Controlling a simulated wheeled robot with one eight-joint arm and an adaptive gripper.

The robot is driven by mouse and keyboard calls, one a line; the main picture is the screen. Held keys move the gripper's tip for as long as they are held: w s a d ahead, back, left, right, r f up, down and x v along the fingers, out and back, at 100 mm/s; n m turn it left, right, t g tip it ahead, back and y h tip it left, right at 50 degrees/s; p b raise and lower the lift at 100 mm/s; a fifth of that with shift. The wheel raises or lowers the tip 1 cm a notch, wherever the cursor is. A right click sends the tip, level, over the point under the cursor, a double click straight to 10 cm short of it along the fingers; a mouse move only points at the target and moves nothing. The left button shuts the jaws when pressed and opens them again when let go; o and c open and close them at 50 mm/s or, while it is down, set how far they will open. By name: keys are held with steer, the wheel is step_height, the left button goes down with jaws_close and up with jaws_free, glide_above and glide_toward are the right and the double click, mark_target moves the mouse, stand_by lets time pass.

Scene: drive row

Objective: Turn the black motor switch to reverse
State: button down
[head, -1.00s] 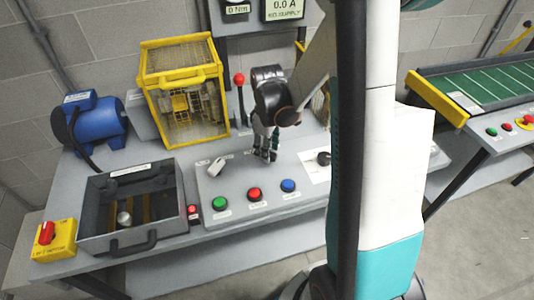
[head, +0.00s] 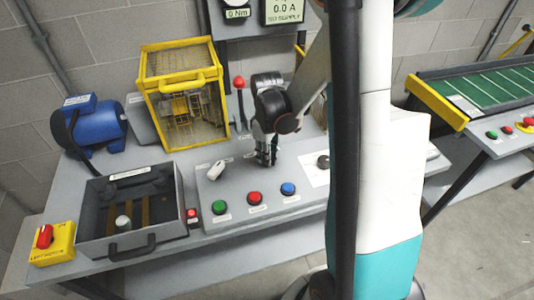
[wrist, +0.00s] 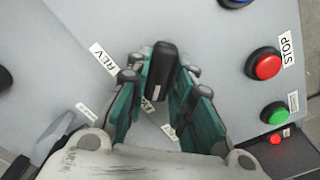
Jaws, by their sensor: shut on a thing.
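The black motor switch (wrist: 161,72) shows in the wrist view as a dark, elongated handle on the grey panel (wrist: 215,40). My gripper (wrist: 160,85) has its two green-padded fingers on either side of the handle and is shut on it. A REV label (wrist: 103,58) lies left of the handle; two smaller labels are partly hidden between the fingers. In the head view my gripper (head: 264,160) points down onto the sloped panel behind the button row, and hides most of the switch.
Green (head: 219,207), red (head: 254,198) and blue (head: 288,188) buttons sit in front of my gripper. A yellow guard cage (head: 180,95) and a red-topped lever (head: 239,84) stand behind.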

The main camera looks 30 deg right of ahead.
steer(key=m, duration=0.8)
steer(key=shift+b, duration=0.35)
steer(key=m, duration=0.5)
steer(key=shift+m, duration=2.2)
steer(key=c, duration=1.4)
jaws_free()
